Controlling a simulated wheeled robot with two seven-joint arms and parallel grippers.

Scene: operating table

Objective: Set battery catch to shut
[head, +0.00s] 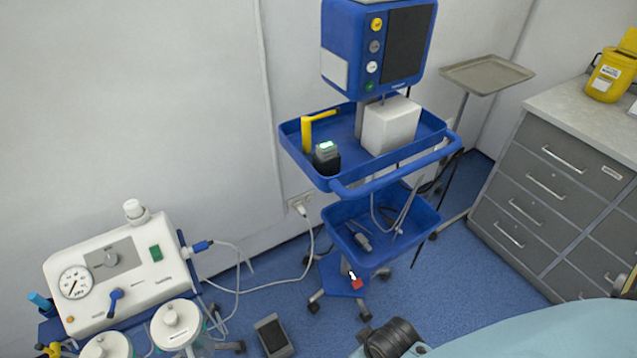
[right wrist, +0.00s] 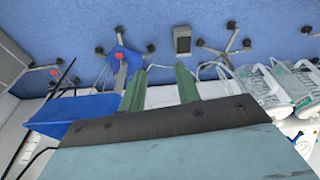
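A dark, upright block with a lit green top (head: 326,157), which looks like a battery unit, stands in the front left corner of the trolley's blue upper tray (head: 345,184). A yellow angled handle (head: 308,134) stands just behind it. I cannot make out a catch or its position at this size. My right gripper (right wrist: 160,88) shows in the right wrist view with its two green fingers apart and nothing between them. Neither gripper can be made out in the head view.
A white box (head: 390,125) sits on the upper tray under a blue monitor (head: 380,45). A blue rail (head: 400,172) runs along the tray's front. A white suction unit (head: 115,270) stands at left, grey drawers (head: 550,190) at right. Cables hang below the tray.

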